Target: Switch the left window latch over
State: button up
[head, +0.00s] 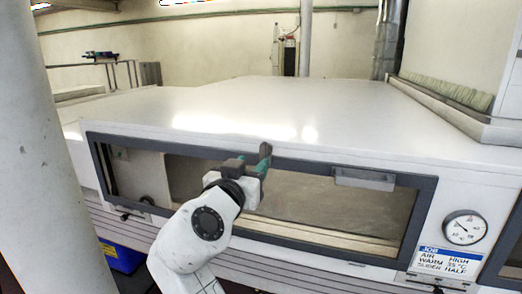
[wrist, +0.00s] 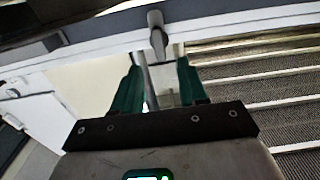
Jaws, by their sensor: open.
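A grey latch lever (head: 265,150) sits on the top rail of the dark window frame, just past my gripper in the head view. In the wrist view the latch (wrist: 157,36) is a short rounded lever on the rail, upright and slightly tilted. My gripper (head: 250,164) is at the window's top edge, close to the latch. In the wrist view its green fingers (wrist: 158,66) are apart, with the latch ahead of the gap between them. I cannot tell whether either finger touches it. Nothing is held.
The framed window (head: 330,205) spans the white tunnel's front, with a grey pull handle (head: 364,179) at its upper right. A dial gauge (head: 464,228) and a sign (head: 442,262) are to the right. A pale column (head: 52,150) stands at the left.

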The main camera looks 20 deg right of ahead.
aim_at(262, 152)
jog(key=p+x, duration=0.1)
jog(key=x, duration=0.6)
jog(key=shift+w+d+p, duration=0.15)
jog(key=shift+w+p, duration=0.05)
jog(key=shift+p, duration=0.2)
grip_shut()
